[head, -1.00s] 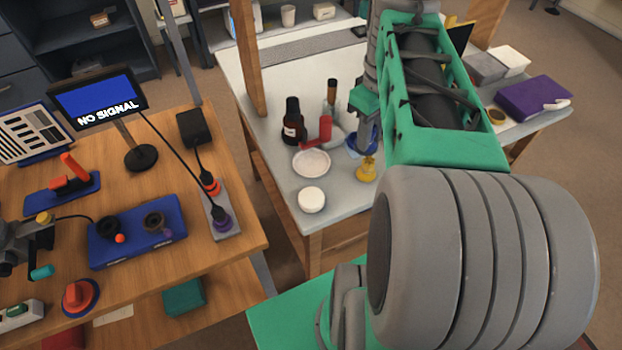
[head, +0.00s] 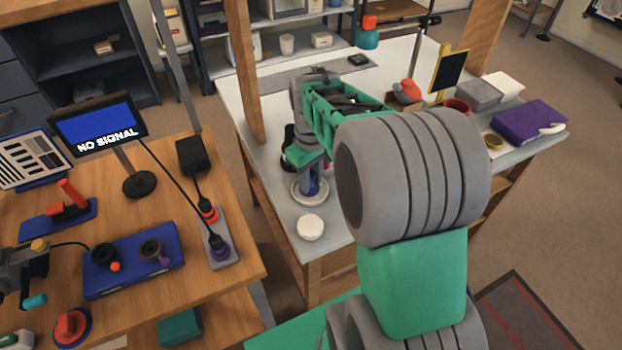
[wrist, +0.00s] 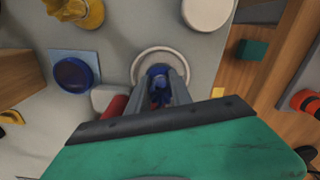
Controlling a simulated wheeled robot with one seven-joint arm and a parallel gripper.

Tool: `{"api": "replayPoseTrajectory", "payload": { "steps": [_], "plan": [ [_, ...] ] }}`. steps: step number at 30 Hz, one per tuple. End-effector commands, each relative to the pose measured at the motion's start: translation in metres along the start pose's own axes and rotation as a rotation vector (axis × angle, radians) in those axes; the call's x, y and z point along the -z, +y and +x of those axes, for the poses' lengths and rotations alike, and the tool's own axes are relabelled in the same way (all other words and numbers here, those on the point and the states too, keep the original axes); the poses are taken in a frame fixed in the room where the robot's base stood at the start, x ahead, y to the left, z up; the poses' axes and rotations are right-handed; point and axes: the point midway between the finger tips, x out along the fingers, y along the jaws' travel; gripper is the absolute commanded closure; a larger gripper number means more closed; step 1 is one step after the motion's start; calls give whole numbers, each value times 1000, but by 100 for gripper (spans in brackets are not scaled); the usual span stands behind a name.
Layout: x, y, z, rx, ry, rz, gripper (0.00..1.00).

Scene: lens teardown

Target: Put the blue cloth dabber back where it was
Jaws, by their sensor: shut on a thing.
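My gripper (wrist: 160,92) is shut on the blue cloth dabber (wrist: 158,72) in the wrist view. The dabber is at the round white dish (wrist: 146,60), its blue end over the dish's middle. I cannot tell whether it touches the dish. In the head view my gripper (head: 311,180) points down at the same white dish (head: 298,192). The fingers and arm hide most of the dabber there; a little blue shows between them.
A round white jar (wrist: 207,10) is beside the dish; it also shows in the head view (head: 310,228). A dark blue round container (wrist: 75,73) sits on a light blue square. A yellow object (wrist: 86,10) and a red object (wrist: 113,105) are close by.

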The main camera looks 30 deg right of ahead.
Motion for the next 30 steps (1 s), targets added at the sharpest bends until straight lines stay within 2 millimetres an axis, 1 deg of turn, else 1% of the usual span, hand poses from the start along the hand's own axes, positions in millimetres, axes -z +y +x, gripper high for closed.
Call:
{"api": "replayPoseTrajectory", "payload": {
  "steps": [6, 10, 11, 18, 26, 29, 30],
  "plan": [
    [0, 0, 1, -1, 3, 0, 100],
    [0, 0, 5, -1, 2, 0, 100],
    [0, 1, 4, -2, 3, 0, 72],
    [0, 0, 4, -1, 2, 0, 52],
    [0, 0, 2, -1, 2, 0, 52],
    [0, 1, -7, -2, 4, 0, 52],
    [1, 1, -14, -3, 6, 0, 52]
  ]
}}
